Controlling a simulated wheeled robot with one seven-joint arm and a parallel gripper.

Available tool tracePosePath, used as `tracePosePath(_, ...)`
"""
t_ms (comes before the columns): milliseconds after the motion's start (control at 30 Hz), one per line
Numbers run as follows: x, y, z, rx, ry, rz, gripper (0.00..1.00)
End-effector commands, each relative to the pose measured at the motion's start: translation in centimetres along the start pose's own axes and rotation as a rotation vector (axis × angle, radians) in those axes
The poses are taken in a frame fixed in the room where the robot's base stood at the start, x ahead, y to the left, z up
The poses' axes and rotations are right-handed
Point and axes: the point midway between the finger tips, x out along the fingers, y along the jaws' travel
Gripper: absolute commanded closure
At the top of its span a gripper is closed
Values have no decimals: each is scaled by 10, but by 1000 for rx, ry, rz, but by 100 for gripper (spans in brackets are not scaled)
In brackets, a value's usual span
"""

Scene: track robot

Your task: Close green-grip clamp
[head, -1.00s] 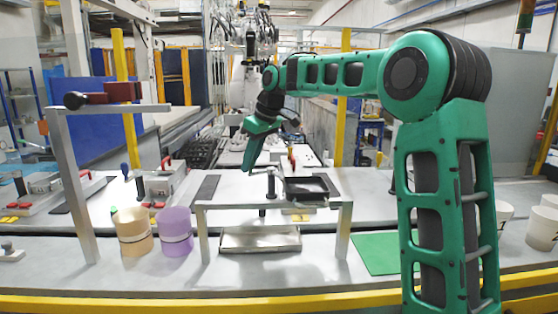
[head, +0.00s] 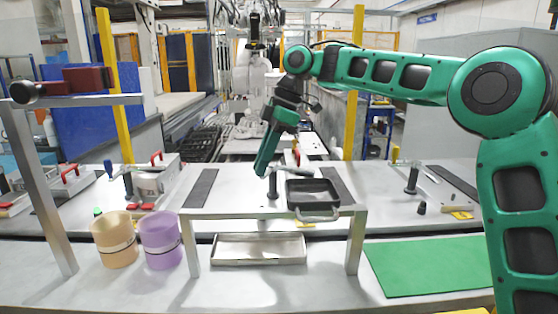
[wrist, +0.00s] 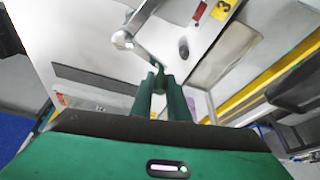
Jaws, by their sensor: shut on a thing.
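The clamp (head: 272,187) stands on the far table, behind the metal stand, with its dark post upright. Its pale metal arm shows in the wrist view (wrist: 147,52) and runs down to my fingertips. My gripper (head: 262,172) points down at the clamp. In the wrist view, my gripper's green fingers (wrist: 160,72) come together on the end of that arm. The green grip cannot be told apart from my fingers, which cover that end. How far the clamp is closed cannot be told.
A black pan (head: 313,193) sits on the metal stand (head: 200,213) close right of the clamp. A shallow metal tray (head: 258,251), a tan cup (head: 114,240), a purple cup (head: 160,242) and a green mat (head: 430,265) lie nearer. Another clamp (head: 411,180) stands right.

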Motion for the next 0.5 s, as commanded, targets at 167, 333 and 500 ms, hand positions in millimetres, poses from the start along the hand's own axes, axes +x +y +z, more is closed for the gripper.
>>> tracePosePath(167,-2,-2,3,-138,3,-53,100)
tracePosePath(333,-5,-5,9,-240,3,-94,100)
tracePosePath(500,-7,-6,14,-309,2,-122,100)
